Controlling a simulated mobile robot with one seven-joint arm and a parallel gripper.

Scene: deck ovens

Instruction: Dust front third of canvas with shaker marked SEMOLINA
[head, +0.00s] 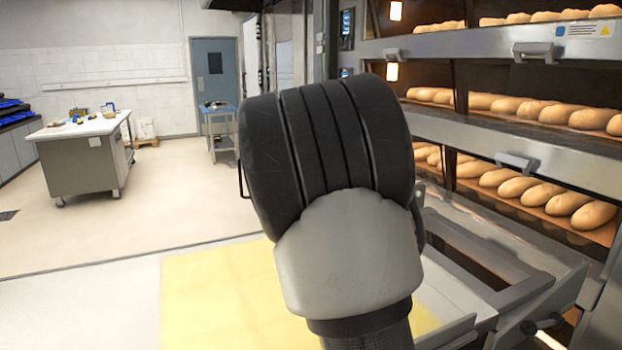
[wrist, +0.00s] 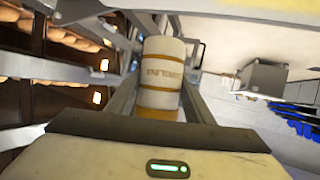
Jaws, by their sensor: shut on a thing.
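A white shaker (wrist: 164,52) with orange bands is in the wrist view, between the two fingers of my gripper (wrist: 159,82). My gripper is shut on it. Brown lettering runs across its white side, but it is too small and blurred to read surely. In the head view my arm fills the middle and hides the gripper and the shaker. A pale flat surface inside a metal loader frame (head: 500,285) shows at lower right, in front of the ovens. My arm covers part of it, and I cannot tell whether it is the canvas.
Deck ovens (head: 560,155) with rows of loaves stand close on the right. A yellow patch (head: 205,295) marks the floor at lower middle. A worktable (head: 85,165) with small items and a blue-topped stand (head: 222,130) are farther back.

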